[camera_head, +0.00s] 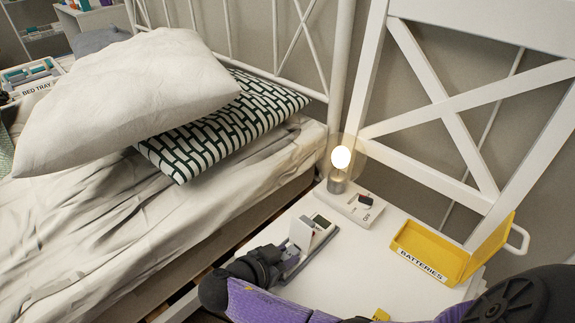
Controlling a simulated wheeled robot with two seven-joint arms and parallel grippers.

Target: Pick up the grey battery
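I cannot make out a grey battery in the head view. My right gripper (290,261) reaches over the white bedside table (370,262), its purple arm coming in from the lower right. Its dark body is at the left part of the table, beside a white device with a small display (321,222) and an upright white piece (301,233). The fingers are partly hidden, so I cannot tell whether they are open or hold anything. A yellow bin labelled BATTERIES (422,267) stands at the table's right side. My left gripper is not in view.
A lit lamp (341,160) stands at the back of the table on a white base marked OFF (364,212). A bed with a white pillow (130,95) and a patterned pillow (228,122) fills the left. A white cross-braced frame (450,115) stands behind. The table's middle looks clear.

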